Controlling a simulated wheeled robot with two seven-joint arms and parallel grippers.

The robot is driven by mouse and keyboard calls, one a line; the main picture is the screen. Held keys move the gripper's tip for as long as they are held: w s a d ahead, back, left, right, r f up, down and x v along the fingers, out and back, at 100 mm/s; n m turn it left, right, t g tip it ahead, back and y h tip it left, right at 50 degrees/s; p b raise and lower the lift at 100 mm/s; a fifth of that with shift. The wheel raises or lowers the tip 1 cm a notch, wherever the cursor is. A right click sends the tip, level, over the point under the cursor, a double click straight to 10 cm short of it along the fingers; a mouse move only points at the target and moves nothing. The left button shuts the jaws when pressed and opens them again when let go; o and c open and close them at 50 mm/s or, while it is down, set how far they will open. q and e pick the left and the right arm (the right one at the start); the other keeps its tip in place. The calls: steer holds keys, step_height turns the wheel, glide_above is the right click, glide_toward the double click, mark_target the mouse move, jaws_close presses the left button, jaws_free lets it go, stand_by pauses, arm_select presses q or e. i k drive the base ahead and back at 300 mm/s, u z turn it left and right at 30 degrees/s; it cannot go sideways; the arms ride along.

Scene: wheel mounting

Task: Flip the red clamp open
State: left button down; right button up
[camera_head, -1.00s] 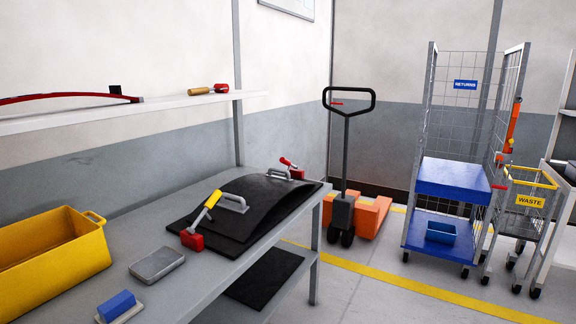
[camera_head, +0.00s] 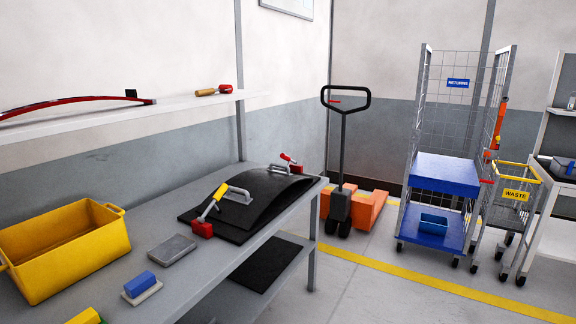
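The red-handled clamp (camera_head: 292,161) sits at the far edge of the black curved panel (camera_head: 262,205) on the grey workbench (camera_head: 190,275). Its red handle is tilted upward, and a red block lies at its right end. It is small here, so I cannot tell whether it is open or shut. A second clamp with a yellow handle (camera_head: 218,195) and a red block stands at the panel's near left edge, its handle slanting up. Two grey handles stand on the panel beside the clamps. Neither of my grippers is in view.
A yellow bin (camera_head: 66,252), a grey flat block (camera_head: 171,249) and a blue-topped block (camera_head: 140,284) sit on the bench left of the panel. A shelf (camera_head: 120,118) runs above. A pallet jack (camera_head: 340,206) and carts stand right; floor between is clear.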

mark_target(283, 156)
steer(key=z, duration=0.7)
steer(key=i, duration=1.15)
steer(key=z, duration=0.25)
steer(key=i, duration=1.8)
steer(key=u, duration=1.05)
steer(key=i, duration=0.25)
steer(key=u, duration=0.25)
